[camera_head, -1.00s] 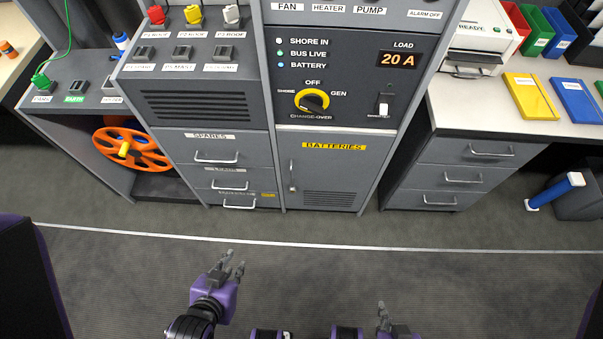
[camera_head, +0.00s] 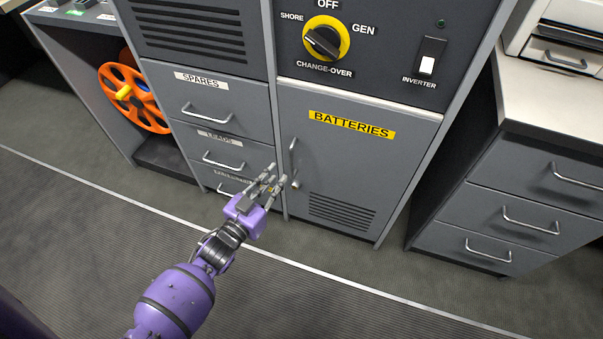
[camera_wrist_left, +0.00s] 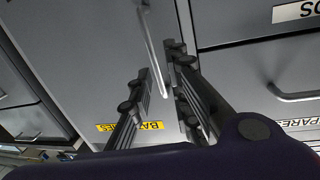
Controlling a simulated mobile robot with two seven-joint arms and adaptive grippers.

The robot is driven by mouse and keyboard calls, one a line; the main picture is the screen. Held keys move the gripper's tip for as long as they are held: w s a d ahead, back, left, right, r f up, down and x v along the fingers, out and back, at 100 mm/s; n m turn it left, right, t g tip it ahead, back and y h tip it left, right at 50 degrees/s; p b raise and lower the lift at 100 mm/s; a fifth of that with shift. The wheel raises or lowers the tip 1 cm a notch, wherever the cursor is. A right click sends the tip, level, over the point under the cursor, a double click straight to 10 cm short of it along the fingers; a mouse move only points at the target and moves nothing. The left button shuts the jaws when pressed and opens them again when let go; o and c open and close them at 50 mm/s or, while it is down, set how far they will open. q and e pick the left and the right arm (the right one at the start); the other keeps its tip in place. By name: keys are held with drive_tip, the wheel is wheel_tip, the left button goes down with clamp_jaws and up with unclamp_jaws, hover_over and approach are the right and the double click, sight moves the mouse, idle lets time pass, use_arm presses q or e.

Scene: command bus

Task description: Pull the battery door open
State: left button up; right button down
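The battery door (camera_head: 350,165) is a grey panel with a yellow BATTERIES label and vent slots low down. It looks shut, flush with the cabinet. Its upright silver handle (camera_head: 293,160) is near the door's left edge. My left gripper (camera_head: 277,178) is in front of the handle's lower part, fingers pointing at the cabinet. In the left wrist view, the fingers (camera_wrist_left: 160,62) are apart, with the handle (camera_wrist_left: 152,40) showing in the gap between them. I cannot tell whether a finger touches it. My right gripper is out of view.
Left of the door are drawers, with SPARES (camera_head: 200,105) and LEADS (camera_head: 222,150) below, each with a bar handle. The change-over knob (camera_head: 326,38) is above. Another drawer unit (camera_head: 500,200) stands at the right. The floor (camera_head: 290,300) in front is clear.

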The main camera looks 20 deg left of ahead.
use_arm(q)
drive_tip(key=r, duration=0.1)
drive_tip(key=b, duration=0.2)
hover_over(292, 176)
drive_tip(key=shift+w+a+r+t, duration=0.1)
drive_tip(key=shift+w+t, duration=0.2)
clamp_jaws()
